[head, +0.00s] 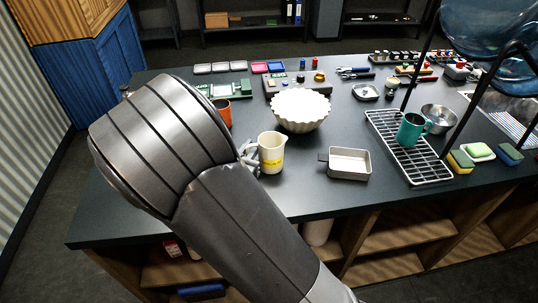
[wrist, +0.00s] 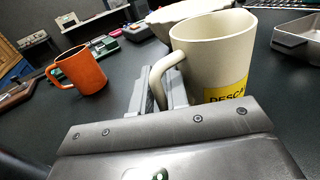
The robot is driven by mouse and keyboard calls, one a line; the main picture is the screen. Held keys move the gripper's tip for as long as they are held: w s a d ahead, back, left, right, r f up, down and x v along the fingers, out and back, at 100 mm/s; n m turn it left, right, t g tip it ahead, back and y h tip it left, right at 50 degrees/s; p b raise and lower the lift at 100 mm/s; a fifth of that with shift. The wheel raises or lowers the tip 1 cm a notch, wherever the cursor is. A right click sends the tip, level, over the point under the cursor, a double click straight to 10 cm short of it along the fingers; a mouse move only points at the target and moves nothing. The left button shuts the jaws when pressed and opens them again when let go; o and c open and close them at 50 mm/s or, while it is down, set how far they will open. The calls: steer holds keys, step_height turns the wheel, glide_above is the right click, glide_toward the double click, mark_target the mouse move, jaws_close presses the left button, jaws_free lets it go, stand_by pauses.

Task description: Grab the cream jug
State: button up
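The cream jug (head: 271,153) stands upright on the dark counter near its front edge, with a yellow label low on its side. In the wrist view the jug (wrist: 215,50) is close in front of me, with its handle toward my gripper and part of its label readable as "DESCA". My gripper (wrist: 160,92) has a finger on each side of the handle, with little gap showing, and looks shut on it. In the head view my gripper (head: 248,158) is at the jug's left side, partly hidden by my arm.
An orange mug (wrist: 80,71) stands to the left of my gripper. A white fluted bowl (head: 300,109) is just behind the jug. A metal pan (head: 349,163) lies to the right, then a rack (head: 411,160) with a teal mug (head: 411,130).

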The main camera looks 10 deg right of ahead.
steer(key=shift+c, duration=0.5)
jaws_close()
steer(key=shift+r, duration=0.15)
steer(key=shift+r, duration=1)
steer(key=s+d+r, duration=0.4)
steer(key=d+r, duration=0.4)
steer(key=d, duration=0.2)
steer(key=shift+d+r, duration=0.3)
steer(key=shift+d, duration=0.1)
